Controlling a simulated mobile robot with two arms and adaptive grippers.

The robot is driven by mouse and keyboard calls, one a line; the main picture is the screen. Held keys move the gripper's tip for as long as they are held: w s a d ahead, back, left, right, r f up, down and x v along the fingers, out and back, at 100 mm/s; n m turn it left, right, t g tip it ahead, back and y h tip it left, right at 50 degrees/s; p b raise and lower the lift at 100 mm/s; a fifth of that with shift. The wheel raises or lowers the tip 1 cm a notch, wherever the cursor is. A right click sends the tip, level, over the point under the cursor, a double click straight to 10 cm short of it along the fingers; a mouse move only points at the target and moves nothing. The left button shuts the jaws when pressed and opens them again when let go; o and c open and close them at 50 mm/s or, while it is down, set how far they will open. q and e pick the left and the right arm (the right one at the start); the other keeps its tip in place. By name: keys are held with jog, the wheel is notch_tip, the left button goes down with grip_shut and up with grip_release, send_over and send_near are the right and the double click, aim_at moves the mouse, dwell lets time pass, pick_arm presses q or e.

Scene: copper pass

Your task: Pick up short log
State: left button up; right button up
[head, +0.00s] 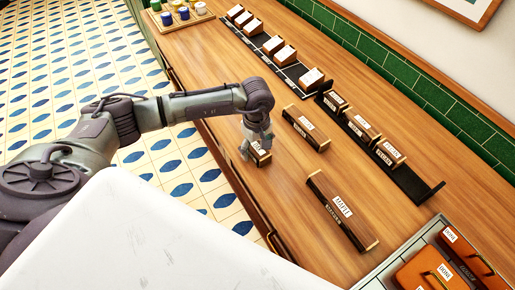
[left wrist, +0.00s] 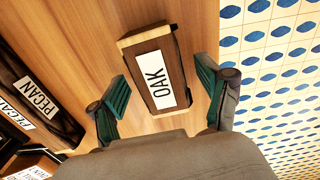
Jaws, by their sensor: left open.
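The short log (head: 262,160) lies on the wooden counter near its left edge, under my left gripper (head: 257,143). In the left wrist view the short log (left wrist: 150,55) is dark brown with paler ends and a white OAK label. My left gripper (left wrist: 164,76) is open there, with one green-padded finger on each side of the log. Gaps show between both fingers and the log. In the head view the gripper hides part of the log. My right gripper is not in view.
A medium log (head: 308,130) and a longer log labelled MAPLE (head: 341,211) lie to the right on the counter. A black rack (head: 414,187) holds several labelled logs along the green-tiled wall. Orange boxes (head: 425,272) stand in a tray at bottom right.

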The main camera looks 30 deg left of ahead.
pick_arm(q)
jog(key=c, duration=1.2)
jog(key=shift+c, duration=0.4)
jog(key=shift+r, duration=0.15)
